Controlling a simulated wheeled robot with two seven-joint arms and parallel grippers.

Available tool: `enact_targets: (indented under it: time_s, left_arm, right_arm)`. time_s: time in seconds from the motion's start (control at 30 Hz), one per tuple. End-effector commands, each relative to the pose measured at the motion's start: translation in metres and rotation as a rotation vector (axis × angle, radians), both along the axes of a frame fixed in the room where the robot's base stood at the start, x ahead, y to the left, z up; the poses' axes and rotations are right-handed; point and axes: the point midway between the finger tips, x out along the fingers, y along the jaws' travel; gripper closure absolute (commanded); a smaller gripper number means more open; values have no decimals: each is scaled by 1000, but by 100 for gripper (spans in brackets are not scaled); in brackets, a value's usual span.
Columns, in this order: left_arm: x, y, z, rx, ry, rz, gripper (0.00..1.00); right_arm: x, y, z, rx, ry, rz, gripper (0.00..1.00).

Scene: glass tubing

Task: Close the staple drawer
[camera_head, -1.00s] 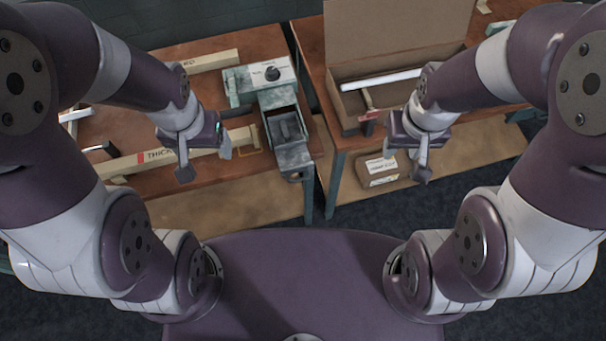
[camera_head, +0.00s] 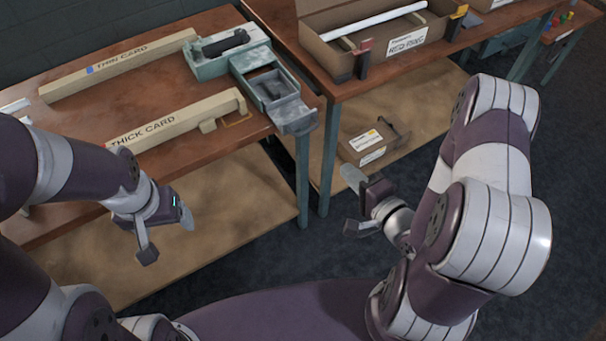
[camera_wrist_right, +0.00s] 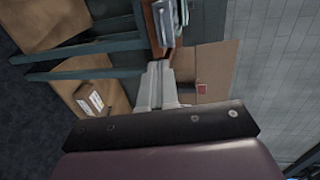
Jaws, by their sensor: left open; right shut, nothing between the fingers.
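The staple drawer (camera_head: 272,88) sticks out of the front of a worn teal housing (camera_head: 228,52) on the left table. Its inside is visible and a grey lip (camera_head: 297,118) at its front reaches past the table edge. My left gripper (camera_head: 168,234) is open and empty, in front of the left table, left of and nearer than the drawer. My right gripper (camera_head: 352,205) is shut and empty, in front of the gap between the tables, to the right of and nearer than the drawer. Its fingers (camera_wrist_right: 155,85) also show in the right wrist view.
Thick card (camera_head: 170,120) and thin card (camera_head: 120,65) rails lie on the left table. A cardboard box (camera_head: 375,35) with a white tube stands on the right table. A small carton (camera_head: 365,142) sits on its lower shelf. The space before the drawer lip looks clear.

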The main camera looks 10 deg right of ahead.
Motion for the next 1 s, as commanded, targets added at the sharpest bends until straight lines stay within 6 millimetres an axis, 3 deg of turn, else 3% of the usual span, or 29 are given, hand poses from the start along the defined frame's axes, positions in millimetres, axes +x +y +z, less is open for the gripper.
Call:
enact_targets:
  time_s: [0.17, 0.5, 0.7, 1.0]
  left_arm:
    - [0, 0, 3, 0, -1, 0, 22]
    - [0, 0, 4, 0, -1, 0, 22]
    - [0, 0, 5, 0, -1, 0, 22]
    - [0, 0, 6, 0, -1, 0, 22]
  right_arm:
    - [16, 8, 1, 20, -10, 4, 100]
    - [83, 33, -13, 15, -10, 3, 100]
    - [114, 43, -20, 17, -9, -1, 100]
    - [128, 48, -23, 16, -8, -2, 100]
